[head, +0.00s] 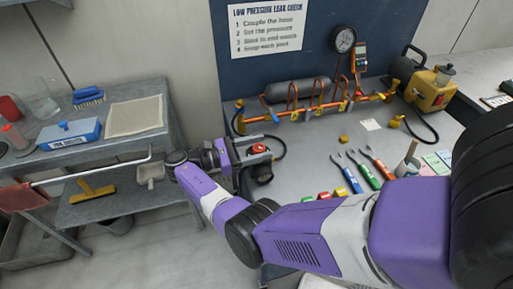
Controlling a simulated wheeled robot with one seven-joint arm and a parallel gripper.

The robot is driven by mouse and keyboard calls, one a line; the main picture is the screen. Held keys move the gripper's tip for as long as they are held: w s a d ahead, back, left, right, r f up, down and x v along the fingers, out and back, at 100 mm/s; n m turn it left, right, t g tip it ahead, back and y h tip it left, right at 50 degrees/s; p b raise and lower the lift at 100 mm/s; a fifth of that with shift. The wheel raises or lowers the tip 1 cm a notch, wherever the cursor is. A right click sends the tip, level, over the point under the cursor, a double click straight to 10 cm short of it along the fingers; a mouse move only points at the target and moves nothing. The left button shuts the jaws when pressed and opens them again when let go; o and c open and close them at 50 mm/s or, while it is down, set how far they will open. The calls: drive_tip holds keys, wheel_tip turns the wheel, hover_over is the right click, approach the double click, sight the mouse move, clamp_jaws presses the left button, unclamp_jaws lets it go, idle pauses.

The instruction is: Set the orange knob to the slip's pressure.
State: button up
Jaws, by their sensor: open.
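A small grey unit (258,157) stands at the left edge of the grey bench, with a red-orange round top and a dark part with a red face (263,172) on its front. I cannot tell for sure which part is the orange knob. A small pale slip (371,124) lies flat on the bench; its writing is too small to read. A round dial gauge (343,39) stands above the orange pipework; its reading is not legible. My gripper (222,155) is open, just left of the grey unit; its fingertips are small and partly hidden.
Copper-orange pipework (310,105) with a grey cylinder runs along the back. A yellow pump (428,90) stands back right. Several coloured-handled tools (361,170) lie mid-bench. A shelf cart (135,140) stands left, separated by a gap. A leak check sheet (267,30) hangs behind.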

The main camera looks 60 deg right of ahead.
drive_tip(key=b+v, duration=0.3)
drive_tip(key=v, duration=0.4)
drive_tip(key=shift+w+a, duration=0.25)
drive_tip(key=shift+w, duration=0.05)
idle(0.6)
